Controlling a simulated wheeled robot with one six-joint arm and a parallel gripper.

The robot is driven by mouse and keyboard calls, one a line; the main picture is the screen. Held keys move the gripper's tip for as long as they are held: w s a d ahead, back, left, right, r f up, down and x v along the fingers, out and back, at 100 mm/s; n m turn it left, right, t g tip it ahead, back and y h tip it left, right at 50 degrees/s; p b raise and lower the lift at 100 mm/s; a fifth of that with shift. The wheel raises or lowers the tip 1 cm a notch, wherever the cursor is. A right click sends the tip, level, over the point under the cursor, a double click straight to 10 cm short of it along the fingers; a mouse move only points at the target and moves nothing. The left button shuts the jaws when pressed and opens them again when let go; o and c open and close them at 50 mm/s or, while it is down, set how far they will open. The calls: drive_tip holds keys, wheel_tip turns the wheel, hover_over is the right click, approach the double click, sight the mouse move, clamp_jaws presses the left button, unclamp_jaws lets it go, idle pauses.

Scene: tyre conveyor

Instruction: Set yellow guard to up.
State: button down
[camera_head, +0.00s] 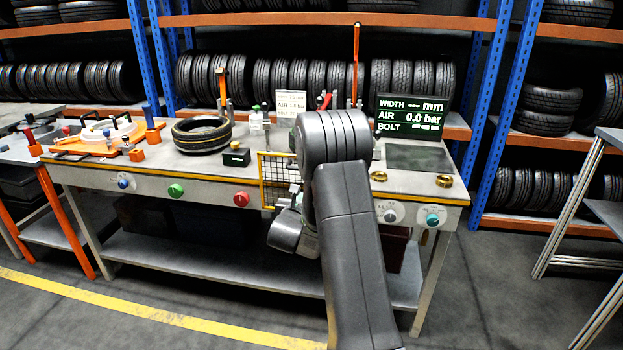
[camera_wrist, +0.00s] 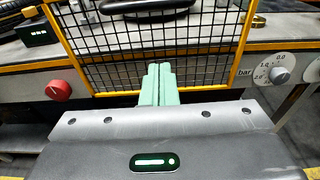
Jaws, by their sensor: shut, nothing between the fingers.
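The yellow guard (camera_head: 261,180) is a yellow frame with black wire mesh at the front edge of the workbench, partly hidden by my arm. In the wrist view the guard (camera_wrist: 243,48) fills the upper middle, its mesh facing me and its bottom bar low. My gripper (camera_wrist: 159,68) has pale green fingers pressed together with nothing between them. The fingertips overlap the middle of the bottom bar in the picture; whether they touch it I cannot tell. In the head view the fingers are hidden behind my arm.
The bench (camera_head: 330,268) carries a tyre (camera_head: 202,134), a small black box (camera_head: 236,157) and a display (camera_head: 412,116). A red button (camera_wrist: 59,90) is left of the guard and a pressure dial (camera_wrist: 279,72) right. Floor in front is clear.

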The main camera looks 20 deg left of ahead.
drive_tip(key=w+a+r+p, duration=0.2)
drive_tip(key=w+p, duration=0.1)
drive_tip(key=w, duration=0.5)
drive_tip(key=shift+w+r+p, duration=0.2)
drive_tip(key=shift+r+p, duration=0.1)
drive_tip(key=shift+p, duration=0.05)
